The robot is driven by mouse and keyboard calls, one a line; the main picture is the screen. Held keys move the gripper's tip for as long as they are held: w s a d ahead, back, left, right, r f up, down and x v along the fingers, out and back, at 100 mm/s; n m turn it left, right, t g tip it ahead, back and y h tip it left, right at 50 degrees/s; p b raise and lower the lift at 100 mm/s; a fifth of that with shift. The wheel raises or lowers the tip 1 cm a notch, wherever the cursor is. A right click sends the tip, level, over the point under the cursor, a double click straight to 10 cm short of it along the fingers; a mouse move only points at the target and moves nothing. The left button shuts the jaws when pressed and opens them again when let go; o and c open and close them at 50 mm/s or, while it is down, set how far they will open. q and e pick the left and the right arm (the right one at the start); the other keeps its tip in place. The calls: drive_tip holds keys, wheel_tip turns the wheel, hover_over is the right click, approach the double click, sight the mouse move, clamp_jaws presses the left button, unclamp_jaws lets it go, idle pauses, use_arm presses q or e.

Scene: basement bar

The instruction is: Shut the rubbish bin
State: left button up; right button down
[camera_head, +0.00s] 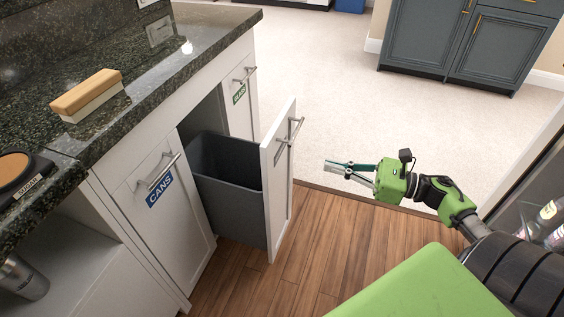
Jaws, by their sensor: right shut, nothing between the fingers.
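The rubbish bin (224,166) is a dark grey tub in a pull-out drawer of the white cabinet. It is pulled out, with its white front panel (279,184) standing clear of the cabinet face. A metal bar handle (291,130) is near the panel's top. My right gripper (328,167) is to the right of the panel, apart from it, pointing left towards it. Its fingers are shut and empty. My left gripper is not in view.
A closed cabinet front labelled CANS (164,207) is nearer, and another closed front with a green label (240,93) is beyond. A dark granite counter (150,72) holds a wooden-backed block (87,92). Wooden floor is clear right of the panel. A glass-fronted unit (545,190) stands at right.

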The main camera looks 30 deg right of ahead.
sight(271, 151)
drive_tip(key=x, duration=1.3)
drive_tip(key=shift+r, duration=0.1)
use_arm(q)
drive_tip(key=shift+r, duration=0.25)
use_arm(e)
drive_tip(key=shift+w+a, duration=0.3)
